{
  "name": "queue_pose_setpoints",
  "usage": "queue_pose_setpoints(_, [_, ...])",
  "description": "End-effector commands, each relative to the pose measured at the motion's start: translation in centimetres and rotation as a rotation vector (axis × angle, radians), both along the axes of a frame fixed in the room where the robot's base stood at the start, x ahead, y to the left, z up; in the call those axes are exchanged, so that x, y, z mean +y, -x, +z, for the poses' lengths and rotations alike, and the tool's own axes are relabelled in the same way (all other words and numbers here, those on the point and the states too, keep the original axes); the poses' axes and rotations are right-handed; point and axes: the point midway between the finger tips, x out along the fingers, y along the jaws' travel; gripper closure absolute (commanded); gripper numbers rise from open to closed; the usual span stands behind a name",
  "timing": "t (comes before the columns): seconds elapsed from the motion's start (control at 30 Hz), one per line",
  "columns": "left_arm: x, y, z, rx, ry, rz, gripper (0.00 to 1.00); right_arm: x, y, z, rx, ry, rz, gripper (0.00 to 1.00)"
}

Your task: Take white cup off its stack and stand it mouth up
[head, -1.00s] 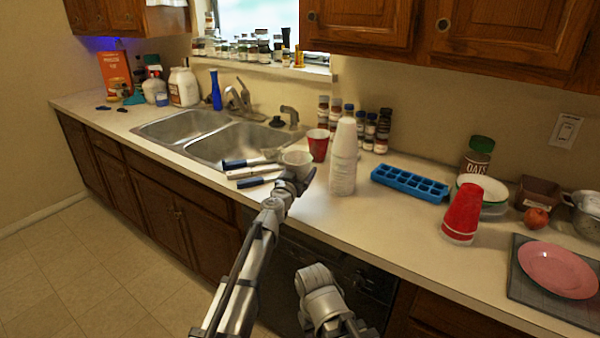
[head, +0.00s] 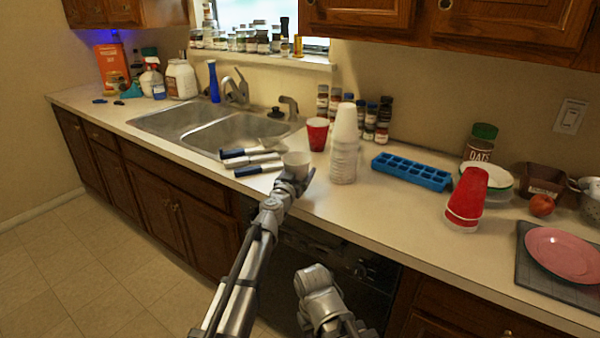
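A white cup (head: 297,161) is at the end of my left arm, mouth up, over the front part of the counter. My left gripper (head: 296,181) is shut on it; the cup hides part of the fingers, and I cannot tell whether its base touches the counter. The stack of white cups (head: 343,160) stands to its right, mouth down, apart from the gripper. My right arm is low in front of the counter, and its fingers are hidden.
Several blue-and-white handled tools (head: 257,168) lie left of the cup by the sink (head: 225,135). A red cup (head: 317,134) stands behind it. A blue ice tray (head: 411,171) and a red cup stack (head: 467,197) are to the right. The counter front before the tray is clear.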

Motion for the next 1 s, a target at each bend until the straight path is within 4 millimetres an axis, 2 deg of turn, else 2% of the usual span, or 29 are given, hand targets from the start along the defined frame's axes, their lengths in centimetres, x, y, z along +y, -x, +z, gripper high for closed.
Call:
queue_pose_setpoints(0.93, [0.0, 0.0, -1.0, 0.000, 0.000, 0.000, 0.67, 0.0, 0.0, -1.0, 0.000, 0.000, 0.000, 0.50])
queue_pose_setpoints(0.97, [0.0, 0.0, -1.0, 0.000, 0.000, 0.000, 0.13, 0.0, 0.0, -1.0, 0.000, 0.000, 0.000, 0.50])
queue_pose_setpoints(1.0, [0.0, 0.0, -1.0, 0.000, 0.000, 0.000, 0.08, 0.0, 0.0, -1.0, 0.000, 0.000, 0.000, 0.50])
